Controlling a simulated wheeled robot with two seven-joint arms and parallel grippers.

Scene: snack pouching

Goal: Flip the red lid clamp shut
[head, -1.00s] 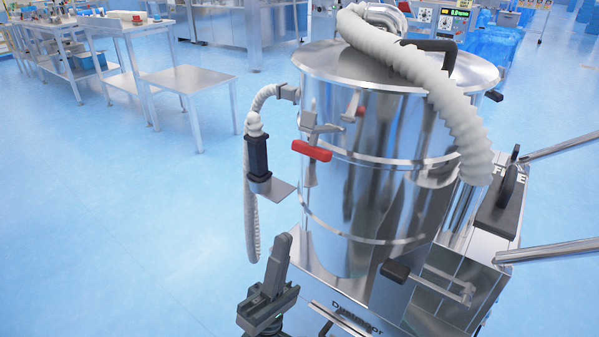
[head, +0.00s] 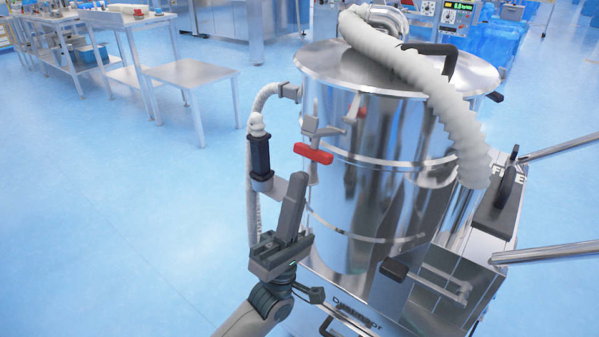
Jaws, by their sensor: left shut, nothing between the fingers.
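The red lid clamp handle (head: 313,153) sticks out from the upper left side of the steel drum (head: 360,200), below the lid (head: 400,75). Its grey metal bracket (head: 313,128) is above it, against the drum wall. My left gripper (head: 298,178) points up in front of the drum's left side, just below the red handle. Its fingers are together and hold nothing. In the picture a small gap shows between fingertips and handle; the depth between them is hard to tell. My right gripper is out of view.
A ribbed white hose (head: 415,80) runs over the lid. A thinner hose with a black grip (head: 260,155) hangs left of the drum, close to my left gripper. A steel table (head: 190,77) stands at the back left. The floor (head: 110,220) at left is clear.

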